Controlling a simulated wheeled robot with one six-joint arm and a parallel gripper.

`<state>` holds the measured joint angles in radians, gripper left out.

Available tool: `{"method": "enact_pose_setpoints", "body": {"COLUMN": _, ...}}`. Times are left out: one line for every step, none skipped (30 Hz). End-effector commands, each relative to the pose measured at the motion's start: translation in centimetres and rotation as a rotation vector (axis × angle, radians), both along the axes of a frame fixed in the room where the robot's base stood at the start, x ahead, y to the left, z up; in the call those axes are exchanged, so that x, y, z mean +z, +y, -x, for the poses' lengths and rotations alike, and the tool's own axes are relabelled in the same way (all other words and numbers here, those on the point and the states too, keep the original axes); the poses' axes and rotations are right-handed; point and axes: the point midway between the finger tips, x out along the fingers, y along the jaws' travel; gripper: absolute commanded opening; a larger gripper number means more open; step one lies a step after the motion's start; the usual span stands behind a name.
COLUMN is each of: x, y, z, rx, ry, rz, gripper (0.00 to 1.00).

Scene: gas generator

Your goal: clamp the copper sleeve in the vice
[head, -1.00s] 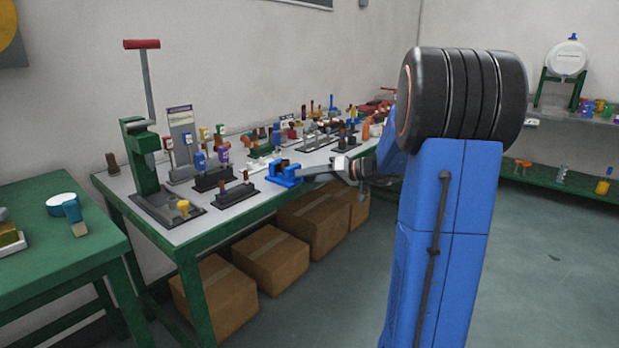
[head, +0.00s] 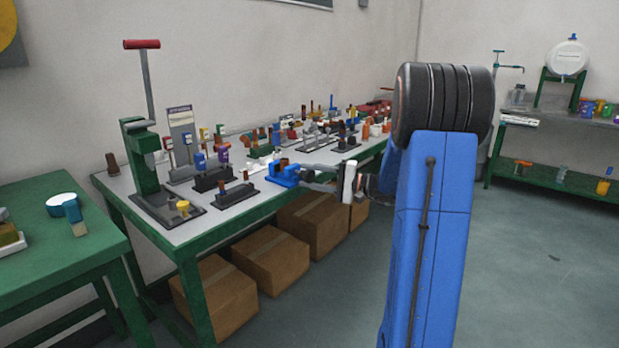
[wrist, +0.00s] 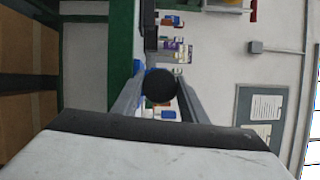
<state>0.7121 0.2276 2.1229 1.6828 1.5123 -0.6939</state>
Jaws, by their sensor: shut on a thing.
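The blue vice (head: 284,177) stands at the front edge of the long bench. A small brown piece, apparently the copper sleeve (head: 285,162), stands upright at its jaws; how tightly it sits is too small to tell. My gripper (head: 304,178) is at the right side of the vice, its two grey fingers pointing left at it. In the wrist view a round black knob (wrist: 160,86), apparently the end of the vice's screw, sits between the fingers, and they are shut on it. The knob hides much of the vice, though bits of blue show behind it.
A green press (head: 143,160) with a red handle stands at the bench's near left corner. Several fixtures with small parts fill the grey benchtop (head: 232,215). Cardboard boxes (head: 262,268) lie below. A green side table (head: 45,250) is at the left. The floor at the right is clear.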

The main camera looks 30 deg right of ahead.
Motion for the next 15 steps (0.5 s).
{"method": "enact_pose_setpoints", "body": {"x": -0.14, "y": 0.01, "z": 0.03, "rx": 0.000, "ry": 0.016, "rz": -0.043, "gripper": 0.16}}
{"method": "enact_pose_setpoints", "body": {"x": -0.14, "y": 0.01, "z": 0.03, "rx": 0.000, "ry": 0.027, "rz": -0.070, "gripper": 0.17}}
{"method": "enact_pose_setpoints", "body": {"x": -0.12, "y": 0.00, "z": 0.01, "rx": 0.000, "ry": 0.039, "rz": -0.104, "gripper": 0.16}}
{"method": "enact_pose_setpoints", "body": {"x": -0.12, "y": 0.01, "z": 0.02, "rx": 0.000, "ry": 0.047, "rz": -0.129, "gripper": 0.16}}
{"method": "enact_pose_setpoints", "body": {"x": -0.11, "y": 0.02, "z": 0.02, "rx": 0.001, "ry": 0.056, "rz": -0.151, "gripper": 0.16}}
{"method": "enact_pose_setpoints", "body": {"x": -0.09, "y": 0.02, "z": 0.01, "rx": 0.000, "ry": 0.062, "rz": -0.169, "gripper": 0.16}}
{"method": "enact_pose_setpoints", "body": {"x": -0.08, "y": 0.01, "z": 0.01, "rx": 0.000, "ry": 0.066, "rz": -0.181, "gripper": 0.16}}
{"method": "enact_pose_setpoints", "body": {"x": -0.09, "y": 0.02, "z": 0.01, "rx": 0.000, "ry": 0.070, "rz": -0.189, "gripper": 0.16}}
{"method": "enact_pose_setpoints", "body": {"x": -0.09, "y": 0.02, "z": 0.02, "rx": 0.000, "ry": 0.072, "rz": -0.197, "gripper": 0.16}}
{"method": "enact_pose_setpoints", "body": {"x": -0.09, "y": 0.02, "z": 0.02, "rx": 0.000, "ry": 0.074, "rz": -0.199, "gripper": 0.16}}
{"method": "enact_pose_setpoints", "body": {"x": -0.09, "y": 0.03, "z": 0.02, "rx": 0.000, "ry": 0.075, "rz": -0.202, "gripper": 0.16}}
{"method": "enact_pose_setpoints", "body": {"x": -0.09, "y": 0.03, "z": 0.02, "rx": 0.000, "ry": 0.076, "rz": -0.204, "gripper": 0.16}}
{"method": "enact_pose_setpoints", "body": {"x": -0.08, "y": 0.04, "z": 0.02, "rx": 0.000, "ry": 0.076, "rz": -0.204, "gripper": 0.16}}
{"method": "enact_pose_setpoints", "body": {"x": -0.08, "y": 0.04, "z": 0.02, "rx": 0.000, "ry": 0.075, "rz": -0.204, "gripper": 0.16}}
{"method": "enact_pose_setpoints", "body": {"x": -0.08, "y": 0.04, "z": 0.02, "rx": 0.001, "ry": 0.076, "rz": -0.203, "gripper": 0.16}}
